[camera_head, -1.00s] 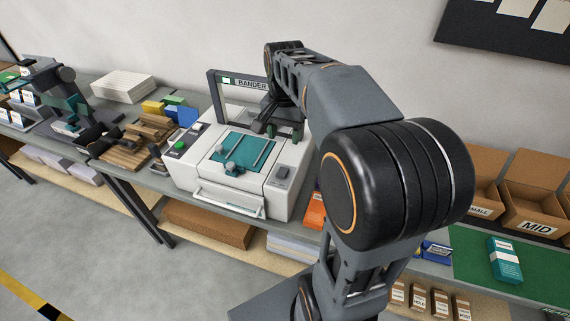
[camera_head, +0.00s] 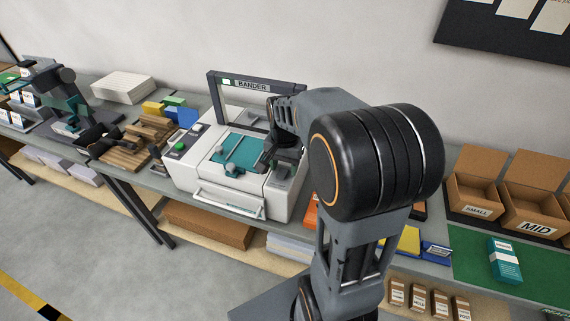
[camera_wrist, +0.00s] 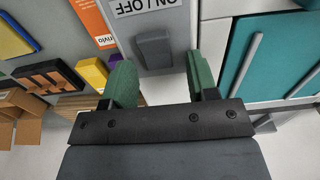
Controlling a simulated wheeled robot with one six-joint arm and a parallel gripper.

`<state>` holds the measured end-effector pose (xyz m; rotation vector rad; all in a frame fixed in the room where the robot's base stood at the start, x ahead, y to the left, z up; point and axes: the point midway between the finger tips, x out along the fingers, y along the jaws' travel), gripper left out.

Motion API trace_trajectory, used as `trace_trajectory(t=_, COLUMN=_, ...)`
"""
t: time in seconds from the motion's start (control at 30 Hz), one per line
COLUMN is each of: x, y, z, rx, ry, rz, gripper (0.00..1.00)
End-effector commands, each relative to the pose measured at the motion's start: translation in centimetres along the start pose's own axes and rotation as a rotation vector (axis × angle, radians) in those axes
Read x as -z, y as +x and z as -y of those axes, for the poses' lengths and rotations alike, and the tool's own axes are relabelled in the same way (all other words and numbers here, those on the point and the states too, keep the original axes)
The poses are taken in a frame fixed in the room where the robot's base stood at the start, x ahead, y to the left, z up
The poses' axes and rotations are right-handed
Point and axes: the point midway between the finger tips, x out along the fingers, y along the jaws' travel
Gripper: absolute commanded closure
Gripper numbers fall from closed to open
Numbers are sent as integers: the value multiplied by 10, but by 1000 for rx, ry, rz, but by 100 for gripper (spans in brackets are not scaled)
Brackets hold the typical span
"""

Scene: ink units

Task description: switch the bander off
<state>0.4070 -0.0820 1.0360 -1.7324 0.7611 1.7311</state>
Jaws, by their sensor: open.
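The bander (camera_head: 212,166) is a white machine with a teal deck (camera_head: 236,150) and a dark arch (camera_head: 262,86) lettered BANDER. A small light on the arch is lit green. In the wrist view, a grey rocker switch (camera_wrist: 153,47) sits on a light panel beside an ON / OFF label (camera_wrist: 145,7). My gripper (camera_wrist: 161,82) is open and empty, its green fingertips spread to either side of the switch's line. I cannot tell whether they touch the panel. In the head view my gripper (camera_head: 266,161) is low over the bander's right front, partly hidden by my arm.
A green button (camera_head: 180,146) is on the bander's left side. Wooden slats (camera_head: 128,150) and coloured blocks (camera_head: 172,108) lie to its left. Cardboard boxes (camera_head: 475,197) stand at the right. An orange box (camera_wrist: 92,20) and a yellow thing (camera_wrist: 92,72) lie beside the switch panel.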

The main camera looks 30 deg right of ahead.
Motion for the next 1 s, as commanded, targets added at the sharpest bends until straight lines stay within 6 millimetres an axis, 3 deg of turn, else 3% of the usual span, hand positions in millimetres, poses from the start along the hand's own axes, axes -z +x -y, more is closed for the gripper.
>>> trace_trajectory(t=0.1, x=0, y=0, z=0, rx=0, ry=0, rz=0, gripper=47)
trace_trajectory(t=0.6, x=0, y=0, z=0, rx=0, ry=1, rz=0, gripper=95)
trace_trajectory(t=0.77, x=-1, y=3, z=0, rx=1, ry=-1, rz=-41, gripper=96)
trace_trajectory(t=1.0, x=-6, y=2, z=1, rx=3, ry=-2, rz=-239, gripper=96)
